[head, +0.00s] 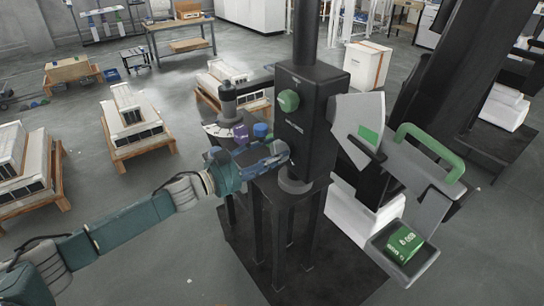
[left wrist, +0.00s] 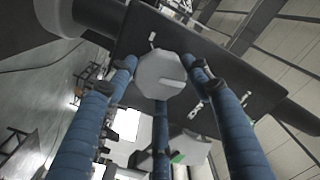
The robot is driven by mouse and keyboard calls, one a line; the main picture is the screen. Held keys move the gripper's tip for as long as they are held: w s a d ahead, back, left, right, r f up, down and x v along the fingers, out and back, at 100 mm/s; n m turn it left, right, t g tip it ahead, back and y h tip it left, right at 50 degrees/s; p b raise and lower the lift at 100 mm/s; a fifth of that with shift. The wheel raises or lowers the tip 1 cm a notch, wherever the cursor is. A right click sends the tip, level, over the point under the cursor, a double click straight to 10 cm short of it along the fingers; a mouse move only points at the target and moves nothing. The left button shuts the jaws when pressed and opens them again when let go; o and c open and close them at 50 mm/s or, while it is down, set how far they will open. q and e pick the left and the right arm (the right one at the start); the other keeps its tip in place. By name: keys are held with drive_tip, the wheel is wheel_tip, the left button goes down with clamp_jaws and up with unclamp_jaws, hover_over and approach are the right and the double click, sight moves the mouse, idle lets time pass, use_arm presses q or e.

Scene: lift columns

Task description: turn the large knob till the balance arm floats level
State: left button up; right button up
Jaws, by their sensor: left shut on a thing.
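My left gripper (head: 274,158) has its blue fingers at the lower left face of a black box (head: 305,122) on a stand. In the left wrist view the fingers (left wrist: 165,90) are shut around a pale grey, many-sided large knob (left wrist: 160,75). In the head view the fingers hide this knob. A grey balance arm (head: 428,212) with a green handle (head: 430,150) shows right of the box and slopes down to the right. It carries a green block (head: 404,242) in a tray at its low end. A grey plate (head: 358,115) with a green patch stands beside the box. My right gripper is not in view.
A smaller green knob (head: 289,100) sits higher on the box. A purple part (head: 240,133) and a blue part (head: 261,130) stand just left of the box, close to my gripper. Wooden pallets with white units (head: 130,118) stand on the floor at left.

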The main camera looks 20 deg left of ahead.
use_arm(q)
drive_tip(key=m+b, duration=0.1)
drive_tip(key=m, duration=0.3)
drive_tip(key=shift+f+m, duration=0.15)
drive_tip(key=shift+m, duration=0.15)
drive_tip(key=shift+m+b, duration=0.7)
drive_tip(key=shift+m, duration=1)
drive_tip(key=o, duration=1.1)
drive_tip(key=shift+o, duration=0.2)
drive_tip(key=shift+s+a, duration=0.1)
drive_tip(key=v, duration=1.1)
drive_tip(key=shift+s+a, duration=0.25)
drive_tip(key=shift+s, duration=0.05)
